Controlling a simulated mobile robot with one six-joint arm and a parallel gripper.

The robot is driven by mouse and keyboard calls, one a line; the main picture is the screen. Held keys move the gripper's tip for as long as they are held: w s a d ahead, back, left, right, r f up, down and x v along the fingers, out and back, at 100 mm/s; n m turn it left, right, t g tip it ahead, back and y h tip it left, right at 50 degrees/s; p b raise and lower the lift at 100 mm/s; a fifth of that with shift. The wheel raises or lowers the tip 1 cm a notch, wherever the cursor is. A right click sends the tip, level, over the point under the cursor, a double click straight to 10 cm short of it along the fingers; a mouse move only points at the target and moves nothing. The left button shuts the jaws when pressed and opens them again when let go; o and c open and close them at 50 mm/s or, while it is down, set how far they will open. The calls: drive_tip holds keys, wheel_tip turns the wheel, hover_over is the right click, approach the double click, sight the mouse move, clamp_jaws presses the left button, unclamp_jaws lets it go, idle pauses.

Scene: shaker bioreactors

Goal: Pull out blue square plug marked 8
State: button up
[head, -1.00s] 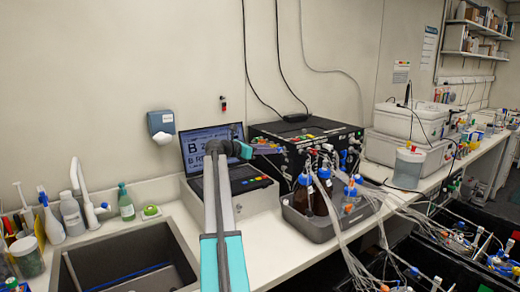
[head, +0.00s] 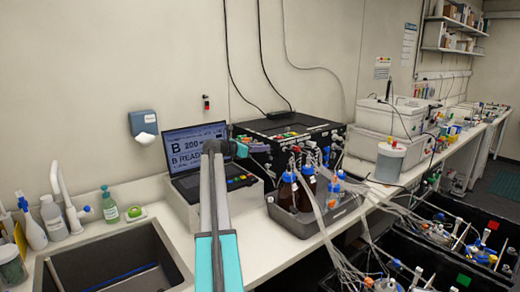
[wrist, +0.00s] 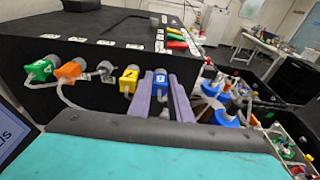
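In the wrist view a blue square plug (wrist: 160,79) sits on the front face of the black box (wrist: 95,52), with a mark that is too small to read surely. The two purple fingers of my gripper (wrist: 161,88) stand either side of it, with hardly any gap. I cannot tell whether they touch the plug. In the head view my gripper (head: 238,149) is at the left part of the black box front (head: 262,150), its fingertips and the blue plug largely hidden behind my arm.
A yellow plug (wrist: 128,79) is close left of the fingers, then a metal connector, an orange plug (wrist: 68,70) and a green plug (wrist: 38,70). A laptop (head: 195,150) stands left. Brown bottles (head: 287,192) with tubing stand in a grey tray (head: 300,226) below right.

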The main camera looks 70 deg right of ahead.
clamp_jaws()
drive_tip(key=shift+w, duration=0.1)
drive_tip(key=shift+w+a+f, duration=0.1)
drive_tip(key=shift+w+a, duration=0.15)
drive_tip(key=shift+a, duration=0.05)
drive_tip(key=shift+a+p, duration=0.1)
drive_tip(key=shift+p, duration=0.2)
drive_tip(key=shift+a, duration=0.15)
drive_tip(key=shift+a, duration=0.1)
drive_tip(key=shift+w+a+p, duration=0.5)
drive_tip(key=shift+a, duration=0.1)
idle(0.7)
